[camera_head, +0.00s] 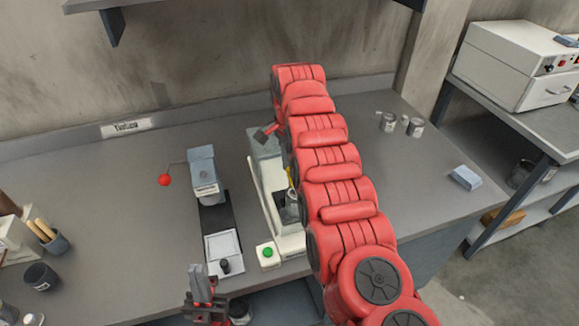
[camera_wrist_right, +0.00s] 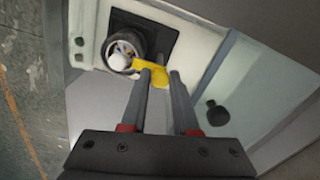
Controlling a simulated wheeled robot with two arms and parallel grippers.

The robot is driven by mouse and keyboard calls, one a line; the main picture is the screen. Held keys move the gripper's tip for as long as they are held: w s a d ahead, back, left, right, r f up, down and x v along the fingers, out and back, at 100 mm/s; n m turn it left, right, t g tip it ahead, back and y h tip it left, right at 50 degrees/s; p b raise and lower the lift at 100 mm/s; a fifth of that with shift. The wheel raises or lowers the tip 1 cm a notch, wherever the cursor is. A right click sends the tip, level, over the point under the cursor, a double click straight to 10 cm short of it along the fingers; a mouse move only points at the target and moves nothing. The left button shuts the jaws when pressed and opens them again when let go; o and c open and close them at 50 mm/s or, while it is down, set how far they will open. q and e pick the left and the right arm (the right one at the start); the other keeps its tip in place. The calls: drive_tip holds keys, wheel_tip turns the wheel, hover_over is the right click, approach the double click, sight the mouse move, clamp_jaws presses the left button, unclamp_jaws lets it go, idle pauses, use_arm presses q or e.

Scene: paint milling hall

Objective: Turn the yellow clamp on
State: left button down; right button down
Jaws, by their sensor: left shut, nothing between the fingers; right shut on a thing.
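The yellow clamp (camera_wrist_right: 152,72) shows in the right wrist view beside a round metal pot (camera_wrist_right: 124,50) with something white in it. My right gripper (camera_wrist_right: 160,82) is shut on the clamp, its two grey fingers reaching up to it. In the head view only a thin sliver of the yellow clamp (camera_head: 289,175) shows, and my red right arm hides the rest and the right gripper. The clamp belongs to a pale machine (camera_head: 262,190) with a small pot at its front. My left gripper (camera_head: 203,283) is shut and empty at the bench's front edge.
A white box with a green button (camera_head: 267,254) stands in front of the machine. A grey device with a red-ball lever (camera_head: 165,180) stands to its left. Cans (camera_head: 388,122) and a blue-grey block (camera_head: 466,177) are at right. Cups (camera_head: 40,276) stand at far left.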

idle(0.3)
drive_tip(key=c, duration=0.7)
unclamp_jaws()
drive_tip(key=shift+o, duration=0.2)
drive_tip(key=shift+r, duration=0.1)
drive_tip(key=shift+w+r, duration=0.1)
drive_tip(key=shift+r, duration=0.25)
wheel_tip(320, 180, up, 6)
drive_tip(key=p, duration=0.2)
drive_tip(key=shift+d+f+p, duration=0.15)
drive_tip(key=shift+f+p, duration=0.1)
drive_tip(key=shift+p, duration=0.15)
wheel_tip(320, 180, up, 11)
drive_tip(key=p, duration=1.1)
